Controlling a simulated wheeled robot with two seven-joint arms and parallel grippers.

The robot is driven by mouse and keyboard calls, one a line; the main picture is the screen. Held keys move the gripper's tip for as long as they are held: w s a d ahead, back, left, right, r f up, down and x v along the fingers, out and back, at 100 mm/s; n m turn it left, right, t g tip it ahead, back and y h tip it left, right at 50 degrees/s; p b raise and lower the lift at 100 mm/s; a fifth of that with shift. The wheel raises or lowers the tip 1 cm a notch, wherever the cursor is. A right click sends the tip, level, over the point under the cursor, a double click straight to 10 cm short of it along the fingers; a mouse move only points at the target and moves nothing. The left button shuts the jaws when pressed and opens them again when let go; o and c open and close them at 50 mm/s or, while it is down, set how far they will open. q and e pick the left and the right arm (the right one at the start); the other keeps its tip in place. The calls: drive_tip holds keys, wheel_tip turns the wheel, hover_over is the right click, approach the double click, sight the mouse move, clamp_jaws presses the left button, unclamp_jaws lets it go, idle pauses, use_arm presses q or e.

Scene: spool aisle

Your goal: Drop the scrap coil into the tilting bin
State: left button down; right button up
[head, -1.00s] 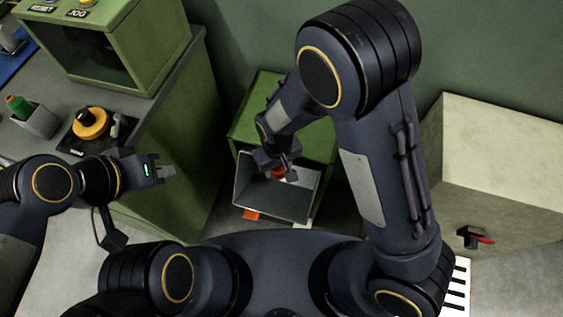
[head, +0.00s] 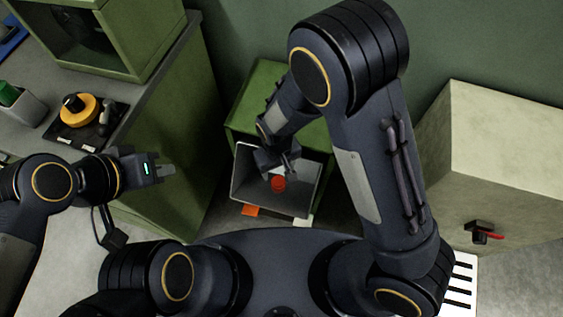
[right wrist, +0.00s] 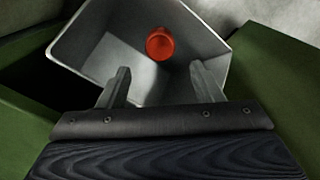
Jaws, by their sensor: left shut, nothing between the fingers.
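The scrap coil (head: 278,184) is a small red-orange cylinder. It shows inside the outline of the tilting bin (head: 236,180), a grey open-topped box at a green stand. In the right wrist view the coil (right wrist: 161,44) is beyond my fingertips, against the bin's inside (right wrist: 215,48). I cannot tell whether it rests on the bin's floor or is still in the air. My right gripper (right wrist: 160,74) is open at the bin's mouth with nothing between its fingers; in the head view its fingers (head: 283,171) are partly hidden. My left gripper (head: 170,169) is shut and empty, left of the bin.
A grey-topped counter (head: 160,75) with a green body stands at the left, bearing a yellow-orange knob (head: 78,108) and a cup with a green item (head: 22,105). A pale box (head: 510,170) with a red-handled fitting (head: 483,233) stands at the right.

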drive_tip(key=shift+o, duration=0.5)
wheel_tip(320, 180, up, 8)
drive_tip(key=p, duration=0.1)
drive_tip(key=shift+f, duration=0.1)
idle(0.3)
